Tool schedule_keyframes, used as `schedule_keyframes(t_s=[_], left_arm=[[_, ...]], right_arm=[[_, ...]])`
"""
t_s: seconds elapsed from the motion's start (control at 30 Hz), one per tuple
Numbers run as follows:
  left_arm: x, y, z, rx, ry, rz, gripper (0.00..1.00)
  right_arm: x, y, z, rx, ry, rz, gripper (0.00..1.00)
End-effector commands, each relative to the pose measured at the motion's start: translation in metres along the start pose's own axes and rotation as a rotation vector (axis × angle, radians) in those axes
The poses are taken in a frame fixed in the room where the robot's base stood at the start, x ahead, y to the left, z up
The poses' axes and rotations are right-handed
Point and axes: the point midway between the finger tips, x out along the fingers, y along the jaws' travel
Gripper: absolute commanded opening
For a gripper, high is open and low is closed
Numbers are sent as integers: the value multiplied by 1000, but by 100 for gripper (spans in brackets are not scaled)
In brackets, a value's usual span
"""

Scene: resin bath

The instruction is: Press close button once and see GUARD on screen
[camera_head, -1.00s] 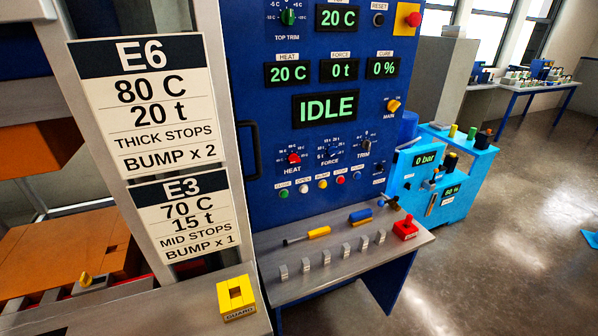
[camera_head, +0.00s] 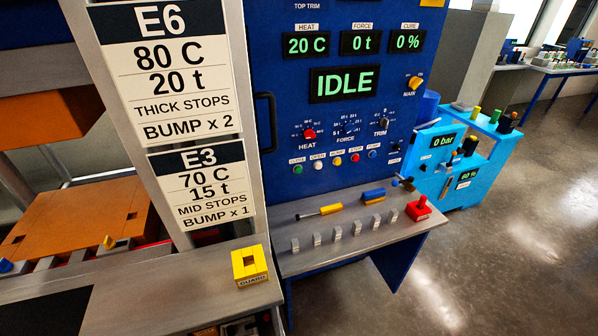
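The blue control panel (camera_head: 277,135) stands in the middle of the head view. Its green CLOSE button (camera_head: 297,170) is at the left end of a row of small buttons below the HEAT knob. The large status screen (camera_head: 344,83) reads IDLE in green. Smaller displays above it read 20 C, 0 t and 0 %. A yellow block labelled GUARD (camera_head: 250,265) sits on the grey ledge left of the panel's shelf. Neither of my grippers is in view.
A grey shelf (camera_head: 345,243) below the panel holds a yellow-handled tool (camera_head: 330,210), several metal clips and a red block (camera_head: 418,209). A vertical handle (camera_head: 265,122) is on the panel's left edge. A light-blue unit (camera_head: 483,181) stands right; open floor lies beyond.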

Motion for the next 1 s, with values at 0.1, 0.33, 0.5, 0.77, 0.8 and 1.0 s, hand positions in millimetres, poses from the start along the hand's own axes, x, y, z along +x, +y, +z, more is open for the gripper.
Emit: schedule_keyframes(t_s=[0.1, 0.33, 0.5, 0.77, 0.8, 1.0], left_arm=[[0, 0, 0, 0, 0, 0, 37], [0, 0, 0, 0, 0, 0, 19], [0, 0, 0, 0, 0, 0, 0], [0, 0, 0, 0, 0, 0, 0], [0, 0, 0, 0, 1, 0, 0], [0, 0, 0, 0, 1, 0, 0]], right_arm=[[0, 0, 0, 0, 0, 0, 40], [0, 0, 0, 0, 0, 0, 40], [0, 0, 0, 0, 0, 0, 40], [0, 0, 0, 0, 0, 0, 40], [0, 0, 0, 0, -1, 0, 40], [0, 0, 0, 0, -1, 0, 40]])
